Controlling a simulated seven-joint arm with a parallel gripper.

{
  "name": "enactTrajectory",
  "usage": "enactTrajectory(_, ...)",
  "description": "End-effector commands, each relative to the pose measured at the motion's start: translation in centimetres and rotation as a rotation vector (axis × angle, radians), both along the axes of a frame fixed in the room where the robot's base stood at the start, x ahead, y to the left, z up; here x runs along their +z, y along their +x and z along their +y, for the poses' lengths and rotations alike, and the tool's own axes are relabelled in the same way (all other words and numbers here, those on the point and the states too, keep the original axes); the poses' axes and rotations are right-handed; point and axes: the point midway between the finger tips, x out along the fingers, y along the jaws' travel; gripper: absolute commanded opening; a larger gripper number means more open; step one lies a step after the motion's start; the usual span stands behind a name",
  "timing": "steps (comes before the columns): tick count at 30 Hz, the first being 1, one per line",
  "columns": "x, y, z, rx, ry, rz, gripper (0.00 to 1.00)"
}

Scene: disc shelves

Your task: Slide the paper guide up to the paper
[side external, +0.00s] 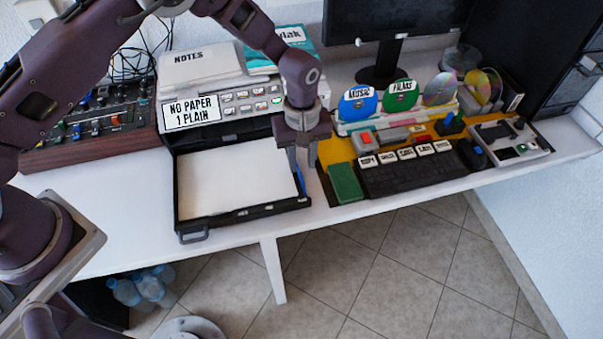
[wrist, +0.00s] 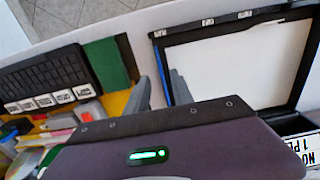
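The paper tray (side external: 243,216) is pulled out of the printer, with a white sheet of paper (side external: 235,180) lying flat in it. The paper guide (side external: 301,181) is a thin blue piece at the tray's right side, partly hidden by my fingers. It also shows in the wrist view as a blue strip (wrist: 161,72) along the tray's side, between my two fingers. My gripper (side external: 302,168) is down at that side, its fingers apart. In the wrist view, one finger is outside the tray and the other is over the paper. Whether the guide touches the paper is unclear.
The printer (side external: 235,101) with a "NO PAPER 1 PLAIN" sign (side external: 191,112) stands behind the tray. A green block (side external: 345,183) and black keyboard (side external: 408,172) lie close to the right. A mixer board (side external: 95,130) is at left. The table edge is just in front.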

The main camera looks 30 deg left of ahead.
Motion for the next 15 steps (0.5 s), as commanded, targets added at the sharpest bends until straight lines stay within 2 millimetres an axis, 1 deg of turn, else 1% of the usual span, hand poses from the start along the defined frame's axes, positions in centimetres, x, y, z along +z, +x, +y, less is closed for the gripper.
enactTrajectory(3,-2.4,-0.1,0.1,0.001,0.001,0.003,0.28)
enactTrajectory(7,-4.6,0.0,0.1,0.0,0.0,0.001,0.28)
enactTrajectory(10,-5.6,0.0,0.1,-0.001,-0.001,0.001,0.28)
enactTrajectory(15,-5.9,0.0,0.1,-0.002,0.0,0.0,0.28)
